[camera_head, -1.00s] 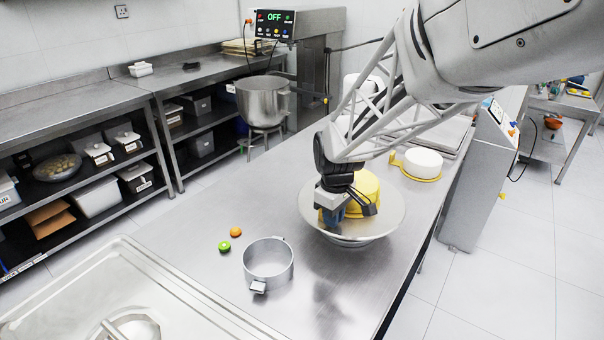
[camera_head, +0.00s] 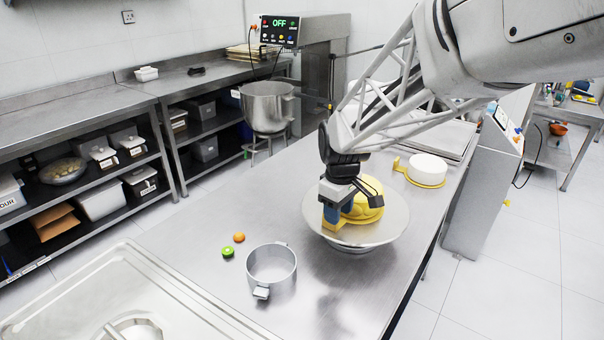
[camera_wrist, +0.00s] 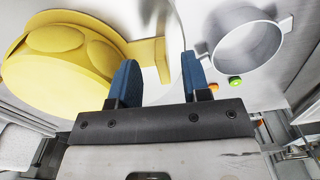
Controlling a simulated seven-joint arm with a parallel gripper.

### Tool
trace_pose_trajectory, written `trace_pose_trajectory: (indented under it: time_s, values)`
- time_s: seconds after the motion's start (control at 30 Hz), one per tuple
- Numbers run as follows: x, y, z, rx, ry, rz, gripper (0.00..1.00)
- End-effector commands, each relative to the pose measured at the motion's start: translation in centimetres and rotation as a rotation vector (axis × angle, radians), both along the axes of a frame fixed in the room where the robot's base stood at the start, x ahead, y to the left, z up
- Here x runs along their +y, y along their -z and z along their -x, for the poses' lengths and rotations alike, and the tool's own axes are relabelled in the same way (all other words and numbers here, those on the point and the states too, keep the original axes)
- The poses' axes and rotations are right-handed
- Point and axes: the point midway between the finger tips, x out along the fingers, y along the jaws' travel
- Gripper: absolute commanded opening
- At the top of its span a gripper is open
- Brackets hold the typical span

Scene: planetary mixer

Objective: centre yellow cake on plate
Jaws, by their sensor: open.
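The yellow cake (camera_head: 365,209), with a yellow tab at its lower edge, sits on the wide silver plate (camera_head: 392,229) on the steel table. My gripper (camera_head: 331,217) is over the plate's left side, beside the cake and partly covering it. In the wrist view, the cake (camera_wrist: 62,62) fills the left and its tab (camera_wrist: 148,62) points toward the space between my fingers. The blue fingers of my gripper (camera_wrist: 159,66) stand apart, open. I cannot tell whether they touch the tab. The pale plate surface (camera_wrist: 158,18) shows beyond.
A metal pan (camera_head: 271,268) stands left of the plate, with a green item (camera_head: 228,252) and an orange item (camera_head: 239,238) beside it. A white cake on a yellow board (camera_head: 427,169) is behind the plate. The table's right edge is close to the plate.

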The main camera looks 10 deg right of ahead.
Motion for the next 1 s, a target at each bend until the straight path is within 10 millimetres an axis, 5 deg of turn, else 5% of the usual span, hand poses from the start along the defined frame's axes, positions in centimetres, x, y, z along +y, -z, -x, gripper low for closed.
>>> trace_pose_trajectory:
  time_s: [0.33,1.0]
  values:
    - [0.0,-3.6,0.0,0.000,0.000,0.000,0.43]
    - [0.0,-4.7,1.2,-0.015,0.035,0.000,0.43]
